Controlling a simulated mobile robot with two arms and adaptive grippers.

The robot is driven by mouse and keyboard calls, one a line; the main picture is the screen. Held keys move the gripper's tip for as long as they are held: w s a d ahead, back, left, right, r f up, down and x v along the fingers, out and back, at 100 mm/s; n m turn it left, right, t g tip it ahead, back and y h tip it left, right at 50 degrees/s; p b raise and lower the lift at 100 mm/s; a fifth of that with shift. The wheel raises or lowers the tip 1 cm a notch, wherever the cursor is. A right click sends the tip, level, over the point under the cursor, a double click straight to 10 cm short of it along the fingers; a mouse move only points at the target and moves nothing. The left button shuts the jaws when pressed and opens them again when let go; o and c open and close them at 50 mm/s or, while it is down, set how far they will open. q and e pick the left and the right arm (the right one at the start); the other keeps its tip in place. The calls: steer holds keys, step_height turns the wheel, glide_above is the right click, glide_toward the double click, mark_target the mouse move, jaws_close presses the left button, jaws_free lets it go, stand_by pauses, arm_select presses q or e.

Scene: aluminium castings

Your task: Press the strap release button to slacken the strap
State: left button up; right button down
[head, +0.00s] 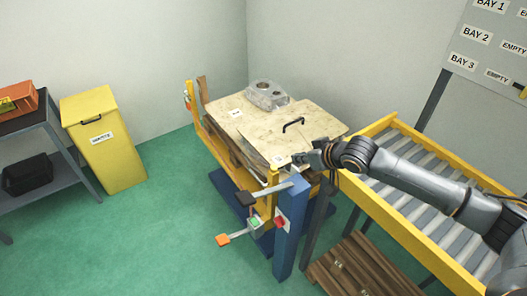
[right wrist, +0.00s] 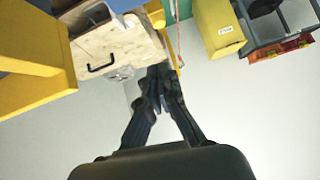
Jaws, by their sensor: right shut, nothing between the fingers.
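A blue post (head: 293,225) stands at the front corner of the yellow frame. It carries a red button (head: 280,222), with a green button (head: 255,221) just left of it. I cannot tell from the pictures which control releases the strap. A black pad (head: 246,198) and an orange-ended lever (head: 223,240) stick out to the left. My right gripper (head: 300,160) is shut and empty, above the near edge of the wooden lid and higher than the buttons. Its closed fingers also show in the right wrist view (right wrist: 159,80). No strap can be made out clearly. My left gripper is out of view.
A roller conveyor (head: 447,192) runs under my right arm, with a brown slatted crate (head: 360,268) below. A yellow bin (head: 103,150) stands left. The green floor between is clear.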

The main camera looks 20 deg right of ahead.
steer(key=r, duration=0.1)
glide_above(274, 169)
steer(key=s+d, duration=0.1)
step_height(274, 169, down, 6)
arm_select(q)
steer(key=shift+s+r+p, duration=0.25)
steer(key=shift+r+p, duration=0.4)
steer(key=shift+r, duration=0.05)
arm_select(e)
steer(key=shift+s+d+f, duration=0.1)
steer(key=shift+s+f, duration=0.05)
steer(key=shift+f, duration=1.95)
